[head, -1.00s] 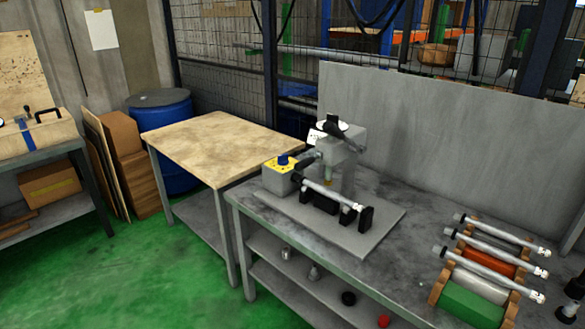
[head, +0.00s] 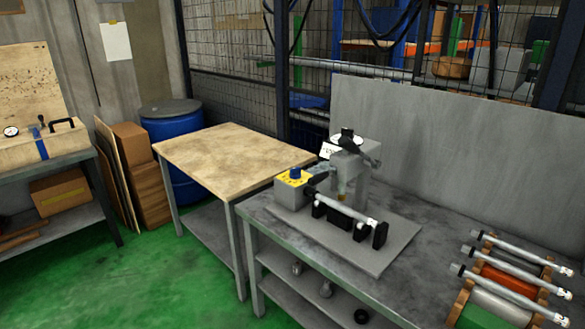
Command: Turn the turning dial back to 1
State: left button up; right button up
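The small grey grinder (head: 352,166) stands on a grey base plate (head: 385,258) on the metal bench. On its top is a round white disc with a black grip (head: 347,134). I cannot tell which of these is the turning dial, and any numbers are too small to read. A silver rod (head: 345,208) lies across black supports (head: 380,235) in front. Neither of my grippers is in view.
A wooden-topped table (head: 225,155) stands left of the metal bench (head: 270,225). A rack at the right holds several silver rods (head: 515,268). A grey panel (head: 450,150) rises behind the bench. Green floor (head: 160,270) is free at the front left.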

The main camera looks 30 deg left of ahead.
aim_at(295, 173)
jog(key=i+j, duration=0.1)
jog(key=j, duration=0.3)
jog(key=i+j, duration=0.1)
jog(key=j, duration=0.3)
jog(key=i+j, duration=0.15)
jog(key=j, duration=0.25)
jog(key=i+j, duration=0.1)
jog(key=j, duration=0.3)
jog(key=i+j, duration=0.1)
jog(key=j, duration=0.25)
jog(key=i+j, duration=0.1)
jog(key=j, duration=0.3)
jog(key=i+j, duration=0.1)
jog(key=j, duration=0.3)
